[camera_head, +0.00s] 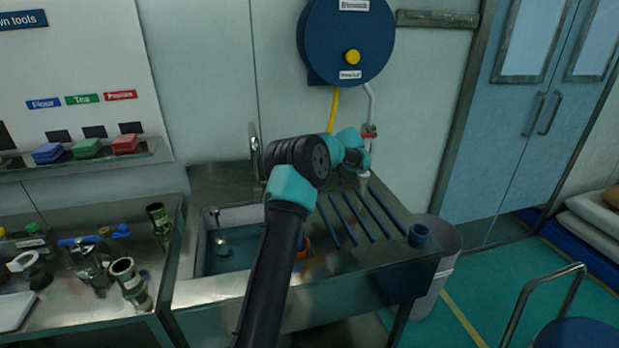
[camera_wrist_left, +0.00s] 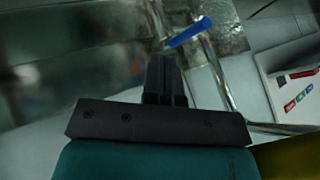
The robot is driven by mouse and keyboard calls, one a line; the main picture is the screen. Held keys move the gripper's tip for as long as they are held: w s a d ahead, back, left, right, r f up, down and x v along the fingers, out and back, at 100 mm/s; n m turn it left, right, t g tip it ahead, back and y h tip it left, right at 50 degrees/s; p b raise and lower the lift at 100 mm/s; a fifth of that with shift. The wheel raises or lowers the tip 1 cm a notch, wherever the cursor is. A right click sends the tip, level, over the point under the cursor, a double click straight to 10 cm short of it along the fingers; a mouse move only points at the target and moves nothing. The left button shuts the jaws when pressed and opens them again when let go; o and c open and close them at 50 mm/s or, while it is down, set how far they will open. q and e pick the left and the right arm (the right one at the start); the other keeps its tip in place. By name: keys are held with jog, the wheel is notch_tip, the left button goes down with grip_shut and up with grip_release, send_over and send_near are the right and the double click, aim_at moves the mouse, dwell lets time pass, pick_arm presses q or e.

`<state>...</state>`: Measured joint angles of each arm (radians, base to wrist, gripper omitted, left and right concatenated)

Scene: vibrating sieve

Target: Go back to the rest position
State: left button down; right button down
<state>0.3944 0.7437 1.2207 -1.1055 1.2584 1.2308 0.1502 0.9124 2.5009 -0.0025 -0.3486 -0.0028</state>
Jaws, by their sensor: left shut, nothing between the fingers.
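One arm of mine, which I take to be the left, rises from the bottom of the head view in front of the sink. It bends over the drainboard, and its teal wrist ends near the wall below the blue hose reel; its fingers cannot be made out there. In the left wrist view my left gripper (camera_wrist_left: 165,80) has its dark fingers together, with nothing held. A blue handle-like piece (camera_wrist_left: 188,32) shows just beyond the fingertips; I cannot tell whether they touch. My right gripper does not show.
A blue hose reel (camera_head: 347,40) hangs above. A cluttered steel counter (camera_head: 90,322) stands left, a grey bin (camera_head: 438,275) right. Open floor lies before the double doors (camera_head: 535,100).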

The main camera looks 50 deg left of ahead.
pick_arm(q)
jog(key=shift+v, duration=0.9)
